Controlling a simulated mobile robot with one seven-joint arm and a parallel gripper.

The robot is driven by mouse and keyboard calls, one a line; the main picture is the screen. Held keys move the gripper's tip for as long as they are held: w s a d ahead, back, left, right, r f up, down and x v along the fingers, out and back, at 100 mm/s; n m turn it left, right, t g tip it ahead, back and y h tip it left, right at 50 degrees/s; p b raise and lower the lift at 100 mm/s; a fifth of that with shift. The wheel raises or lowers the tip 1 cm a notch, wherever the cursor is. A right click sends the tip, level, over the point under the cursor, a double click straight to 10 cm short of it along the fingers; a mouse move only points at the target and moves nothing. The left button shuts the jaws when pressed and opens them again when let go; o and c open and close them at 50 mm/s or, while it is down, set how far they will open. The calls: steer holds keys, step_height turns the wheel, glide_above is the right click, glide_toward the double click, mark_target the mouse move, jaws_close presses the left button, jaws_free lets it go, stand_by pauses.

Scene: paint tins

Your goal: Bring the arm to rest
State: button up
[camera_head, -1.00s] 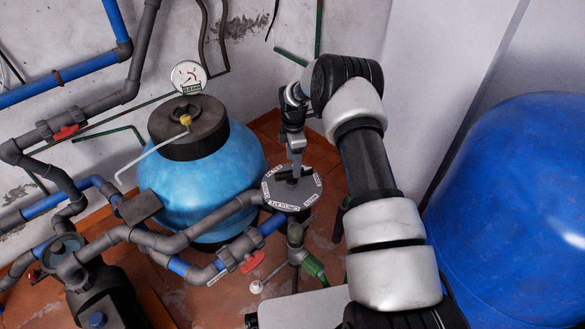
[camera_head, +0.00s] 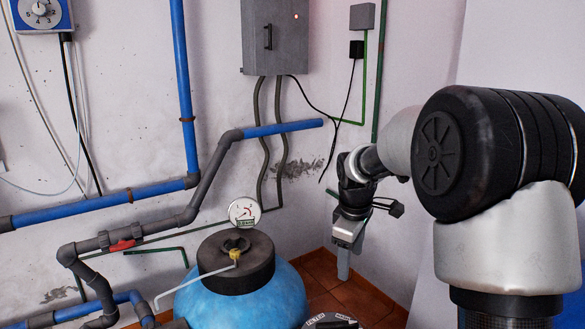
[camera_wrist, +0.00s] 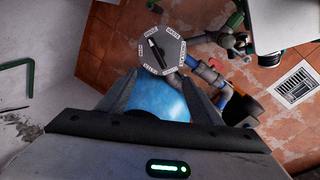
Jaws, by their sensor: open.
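My gripper (camera_head: 345,262) hangs downward on my arm at the right of the head view, in front of the white wall and right of the blue tank. In the wrist view my gripper (camera_wrist: 160,80) shows two dark fingers spread apart, with nothing between them in their grasp. Only the top edge of this valve plate (camera_head: 325,319) shows at the bottom of the head view. My gripper is apart from it.
A light-blue tank (camera_head: 245,300) with a black cap and a gauge (camera_head: 243,212) stands below centre. Blue and grey pipes (camera_head: 90,205) run along the left wall. A grey electrical box (camera_head: 275,38) hangs above. Free air lies between my gripper and the wall.

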steer(key=s+r+m+t, duration=0.2)
steer(key=s+r+m, duration=0.4)
steer(key=s+r, duration=0.7)
steer(key=s+f+m+t, duration=0.1)
steer(key=s+m, duration=0.2)
steer(key=s, duration=0.5)
steer(key=s+f+m, duration=0.2)
steer(key=s+m, duration=0.1)
steer(key=s, duration=0.6)
step_height(320, 180, up, 24)
steer(key=p, duration=2.3)
steer(key=shift+w+f+y, duration=0.2)
steer(key=shift+w+y, duration=0.05)
steer(key=shift+y, duration=0.05)
